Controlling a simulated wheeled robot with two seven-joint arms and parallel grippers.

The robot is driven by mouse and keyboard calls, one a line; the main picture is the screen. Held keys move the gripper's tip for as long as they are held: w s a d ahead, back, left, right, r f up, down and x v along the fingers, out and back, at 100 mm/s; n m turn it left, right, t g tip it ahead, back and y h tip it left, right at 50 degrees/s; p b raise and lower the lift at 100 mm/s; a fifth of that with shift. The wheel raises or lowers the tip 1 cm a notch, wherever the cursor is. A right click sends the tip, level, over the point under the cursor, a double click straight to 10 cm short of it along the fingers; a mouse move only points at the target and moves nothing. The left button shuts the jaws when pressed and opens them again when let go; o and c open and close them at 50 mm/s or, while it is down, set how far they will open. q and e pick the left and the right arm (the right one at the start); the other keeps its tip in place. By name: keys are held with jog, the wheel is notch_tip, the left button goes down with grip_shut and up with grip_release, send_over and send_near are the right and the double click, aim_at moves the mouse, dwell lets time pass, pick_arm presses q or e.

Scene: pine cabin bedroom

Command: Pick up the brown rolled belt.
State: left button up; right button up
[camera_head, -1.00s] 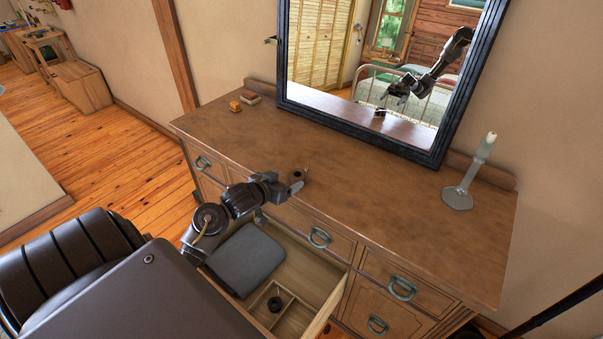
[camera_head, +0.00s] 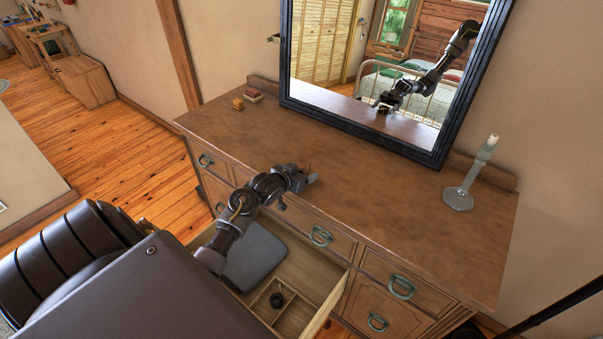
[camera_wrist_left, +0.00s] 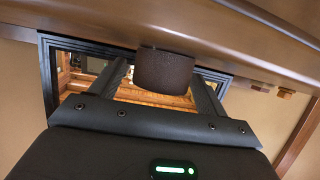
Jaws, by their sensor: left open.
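The brown rolled belt (camera_wrist_left: 163,72) is a dark brown upright coil in the left wrist view, between the two fingers of my left gripper (camera_wrist_left: 162,92). The fingers are open, one on each side of it; whether either touches it I cannot tell. In the head view my left gripper (camera_head: 306,179) is low over the dresser top, near its front edge, and hides the belt there. My right gripper is not in view.
The dresser top (camera_head: 400,220) is mostly clear. A candle holder (camera_head: 458,198) stands at right, small blocks (camera_head: 238,104) at far left. A mirror (camera_head: 438,157) stands behind. The open drawer (camera_head: 312,268) below holds a folded grey cloth (camera_head: 255,258) and a black coil (camera_head: 277,299).

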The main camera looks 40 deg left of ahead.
pick_arm(q)
jog(key=shift+c, duration=0.5)
jog(key=c, duration=1.1)
jog(key=shift+r+b, duration=0.5)
jog(key=shift+r, duration=0.15)
jog(key=shift+a+r+b, duration=0.1)
jog(key=shift+r+b, duration=0.25)
jog(key=shift+r, duration=0.35)
jog(key=s+d+r, duration=0.1)
jog(key=s+r, duration=0.2)
jog(key=s, duration=0.1)
jog(key=s+r, duration=0.4)
jog(key=s, duration=0.1)
jog(key=s+d+r+p, duration=0.1)
jog(key=s+r, duration=0.2)
jog(key=s, duration=0.1)
jog(key=shift+s+d+r, duration=0.15)
jog(key=shift+s+d, duration=0.2)
jog(key=shift+s, duration=0.05)
